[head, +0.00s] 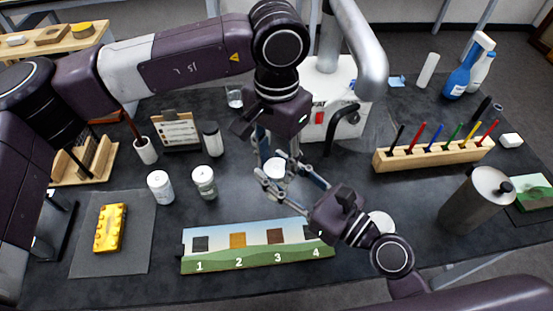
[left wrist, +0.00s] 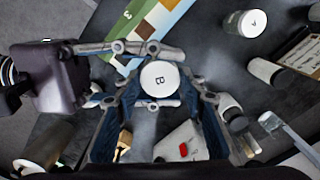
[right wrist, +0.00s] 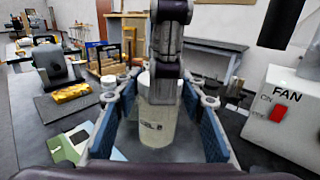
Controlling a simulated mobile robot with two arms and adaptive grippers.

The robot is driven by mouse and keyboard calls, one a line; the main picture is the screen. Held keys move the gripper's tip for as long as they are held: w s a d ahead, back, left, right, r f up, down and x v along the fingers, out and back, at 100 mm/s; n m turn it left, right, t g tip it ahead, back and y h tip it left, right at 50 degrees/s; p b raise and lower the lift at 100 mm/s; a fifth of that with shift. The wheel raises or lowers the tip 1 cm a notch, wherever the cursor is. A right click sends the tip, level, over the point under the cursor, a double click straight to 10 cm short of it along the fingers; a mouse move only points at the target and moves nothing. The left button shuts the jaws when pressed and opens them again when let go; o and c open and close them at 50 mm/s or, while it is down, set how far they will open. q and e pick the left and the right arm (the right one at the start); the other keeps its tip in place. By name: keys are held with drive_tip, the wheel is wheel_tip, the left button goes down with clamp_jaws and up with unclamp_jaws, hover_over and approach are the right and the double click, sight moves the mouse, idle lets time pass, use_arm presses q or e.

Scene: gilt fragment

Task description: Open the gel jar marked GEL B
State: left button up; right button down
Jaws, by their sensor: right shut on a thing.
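The jar (head: 275,168) has a white lid with a letter B on it, seen from above in the left wrist view (left wrist: 160,78). In the right wrist view, its pale body (right wrist: 158,125) stands upright between my right fingers, with a label that is partly legible. My right gripper (head: 278,172) is shut on the jar body from the right. My left gripper (head: 268,145) points down over the jar from above. Its fingers (left wrist: 163,88) are spread to either side of the lid, with a gap. The lid is on the jar.
Two other white-lidded jars (head: 160,187) (head: 204,182) stand to the left. A numbered strip (head: 258,262) lies in front. A fan box (head: 330,90) stands behind, a pen rack (head: 435,153) and a grey cylinder (head: 472,205) to the right.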

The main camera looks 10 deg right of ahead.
use_arm(q)
drive_tip(key=c, duration=0.5)
drive_tip(key=shift+o, duration=0.2)
drive_tip(key=shift+n, duration=1.7)
drive_tip(key=o, duration=1.3)
